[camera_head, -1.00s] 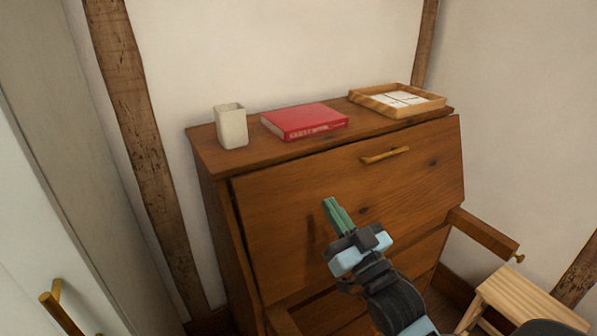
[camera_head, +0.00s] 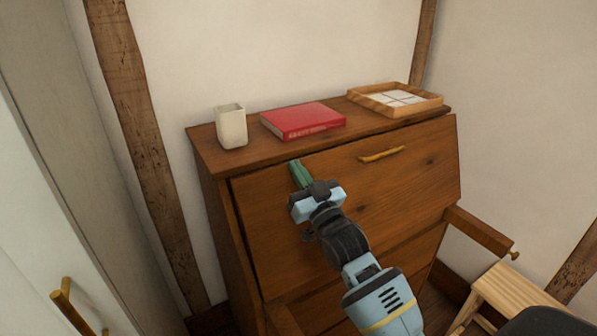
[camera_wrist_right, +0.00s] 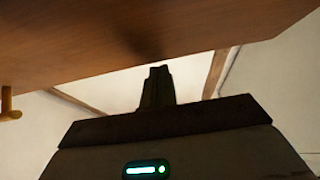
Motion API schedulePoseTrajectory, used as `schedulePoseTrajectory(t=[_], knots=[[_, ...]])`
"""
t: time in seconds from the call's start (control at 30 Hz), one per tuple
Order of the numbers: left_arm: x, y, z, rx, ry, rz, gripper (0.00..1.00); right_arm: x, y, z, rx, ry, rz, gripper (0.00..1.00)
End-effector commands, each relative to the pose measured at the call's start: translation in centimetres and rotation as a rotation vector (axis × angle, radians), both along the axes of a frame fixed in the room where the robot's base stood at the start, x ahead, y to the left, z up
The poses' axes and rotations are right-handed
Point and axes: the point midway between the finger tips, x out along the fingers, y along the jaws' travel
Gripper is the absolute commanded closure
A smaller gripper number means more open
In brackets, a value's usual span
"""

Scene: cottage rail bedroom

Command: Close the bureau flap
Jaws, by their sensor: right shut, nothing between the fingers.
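The wooden bureau (camera_head: 220,225) stands against the wall. Its flap (camera_head: 410,185) is raised to a steep slope, near its frame, with a dark gap along its left and top edges. A brass-coloured handle (camera_head: 381,155) is near the flap's upper edge; a brass-coloured piece shows at the left of the wrist view (camera_wrist_right: 10,105). My right gripper (camera_head: 299,172) is shut and empty, its green fingers at the upper left part of the flap's outer face. Whether they touch it I cannot tell. In the wrist view the fingers (camera_wrist_right: 158,85) are dark, below the wood. My left gripper is not in view.
On the bureau top are a pale cup (camera_head: 231,126), a red book (camera_head: 302,121) and a wooden tray (camera_head: 395,101). A wooden support arm (camera_head: 480,231) juts out at right. A stool (camera_head: 515,295) stands front right; a pale door with a handle (camera_head: 66,305) is at left.

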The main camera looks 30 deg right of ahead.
Motion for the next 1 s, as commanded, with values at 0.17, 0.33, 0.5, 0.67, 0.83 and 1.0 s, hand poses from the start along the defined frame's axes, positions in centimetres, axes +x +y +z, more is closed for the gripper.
schedulePoseTrajectory(t=[0.17,0.33,0.5,0.67,0.83,1.0], knots=[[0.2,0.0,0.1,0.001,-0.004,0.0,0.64,0.1,0.0,0.0,0.0,0.0,0.0,1.0],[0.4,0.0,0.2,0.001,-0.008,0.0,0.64,0.1,0.0,0.0,0.0,0.001,0.0,1.0],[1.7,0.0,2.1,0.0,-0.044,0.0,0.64,1.4,0.1,0.3,-0.005,0.072,0.001,1.0],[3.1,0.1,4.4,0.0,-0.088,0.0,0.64,3.1,0.3,0.1,-0.014,0.188,0.001,1.0],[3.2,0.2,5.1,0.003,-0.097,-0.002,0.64,4.0,0.3,-0.7,-0.022,0.265,-0.001,1.0],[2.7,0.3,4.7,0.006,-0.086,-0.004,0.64,4.1,0.2,-1.3,-0.022,0.28,-0.002,1.0]])
